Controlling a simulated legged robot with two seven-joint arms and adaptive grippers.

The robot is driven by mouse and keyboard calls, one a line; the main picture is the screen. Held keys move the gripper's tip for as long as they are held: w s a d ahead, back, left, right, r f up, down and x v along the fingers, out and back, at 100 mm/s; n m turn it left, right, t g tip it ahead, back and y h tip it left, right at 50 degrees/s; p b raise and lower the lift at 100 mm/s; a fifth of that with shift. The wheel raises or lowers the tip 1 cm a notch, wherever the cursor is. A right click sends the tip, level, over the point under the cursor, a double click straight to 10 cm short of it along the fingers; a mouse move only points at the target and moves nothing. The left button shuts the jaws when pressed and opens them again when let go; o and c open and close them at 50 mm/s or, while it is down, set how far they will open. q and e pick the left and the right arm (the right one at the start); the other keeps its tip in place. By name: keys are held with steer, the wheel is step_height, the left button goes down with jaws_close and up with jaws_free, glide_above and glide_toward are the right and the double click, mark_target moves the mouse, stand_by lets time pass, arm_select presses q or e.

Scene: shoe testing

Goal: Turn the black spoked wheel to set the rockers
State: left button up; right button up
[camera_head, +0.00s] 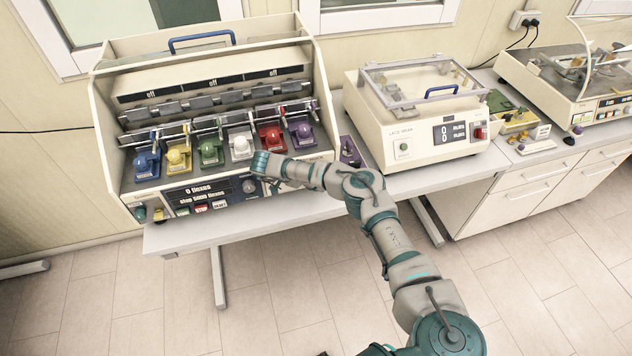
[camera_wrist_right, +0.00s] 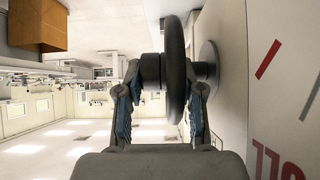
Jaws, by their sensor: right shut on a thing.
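The black spoked wheel (camera_wrist_right: 175,70) shows edge-on in the right wrist view, with its dark hub to the left and its mount against a pale panel to the right. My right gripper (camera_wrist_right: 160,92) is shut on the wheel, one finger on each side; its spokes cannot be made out. In the head view my right gripper (camera_head: 268,165) is at the right front of the flexing machine (camera_head: 110,110), and it hides most of the wheel. The several coloured rockers, such as the white one (camera_head: 240,146) and the blue one (camera_head: 147,163), stand in a row above the panel. My left gripper is not in view.
The machine's display (camera_head: 203,190) reads "0 flexes". A small purple piece (camera_head: 350,152) stands right of the machine. A lace wear tester (camera_head: 420,125) stands further right on the bench. The floor in front is clear.

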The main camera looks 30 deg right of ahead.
steer(key=shift+s+d, duration=0.1)
steer(key=shift+d, duration=0.05)
steer(key=o, duration=0.8)
steer(key=shift+o, duration=0.9)
steer(key=shift+s+r, duration=0.15)
steer(key=shift+s, duration=0.1)
steer(key=shift+w+r, duration=0.1)
steer(key=shift+w, duration=0.1)
steer(key=v, duration=1.1)
steer(key=shift+a+r, duration=0.2)
steer(key=shift+a, duration=0.2)
steer(key=shift+d, duration=0.15)
